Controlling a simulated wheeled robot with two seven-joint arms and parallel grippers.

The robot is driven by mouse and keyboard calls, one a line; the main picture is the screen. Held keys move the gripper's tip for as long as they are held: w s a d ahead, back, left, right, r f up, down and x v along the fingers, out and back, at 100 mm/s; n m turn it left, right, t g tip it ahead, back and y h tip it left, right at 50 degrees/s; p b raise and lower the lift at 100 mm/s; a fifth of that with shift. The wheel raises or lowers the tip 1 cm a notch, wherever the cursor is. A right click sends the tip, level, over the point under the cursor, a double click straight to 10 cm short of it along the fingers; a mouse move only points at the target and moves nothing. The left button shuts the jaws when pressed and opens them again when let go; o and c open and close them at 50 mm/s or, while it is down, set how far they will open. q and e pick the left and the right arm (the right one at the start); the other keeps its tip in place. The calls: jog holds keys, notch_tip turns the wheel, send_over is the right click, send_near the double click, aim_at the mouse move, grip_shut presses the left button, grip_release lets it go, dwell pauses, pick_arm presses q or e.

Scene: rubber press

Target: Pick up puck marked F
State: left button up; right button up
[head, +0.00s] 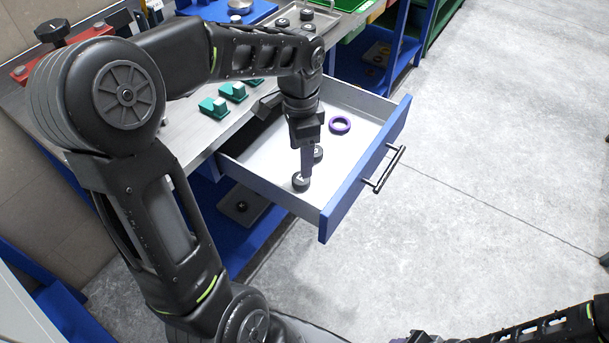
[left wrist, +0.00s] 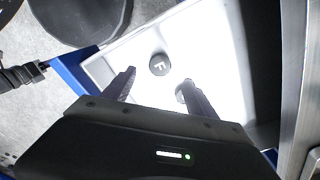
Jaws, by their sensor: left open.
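In the left wrist view the F puck (left wrist: 160,65) shows clearly, just beyond the gap between my fingertips. My left gripper (head: 307,165) points down into the drawer, open and empty, and also shows in the left wrist view (left wrist: 158,80). Only a sliver of my right gripper (head: 415,338) shows at the bottom edge.
The drawer (head: 365,170) has a blue front and a dark handle (head: 389,170). A purple ring (head: 340,125) lies farther back in it. Green blocks (head: 232,91) stand on the bench beside it. Open grey floor lies to the right.

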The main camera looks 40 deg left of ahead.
pick_arm(q)
jog(key=shift+f, duration=1.3)
jog(key=shift+w+f, duration=0.15)
jog(key=shift+f, duration=2.5)
jog(key=c, duration=1.5)
jog(key=shift+o, duration=0.2)
jog(key=shift+r, duration=0.15)
notch_tip(320, 180, up, 10)
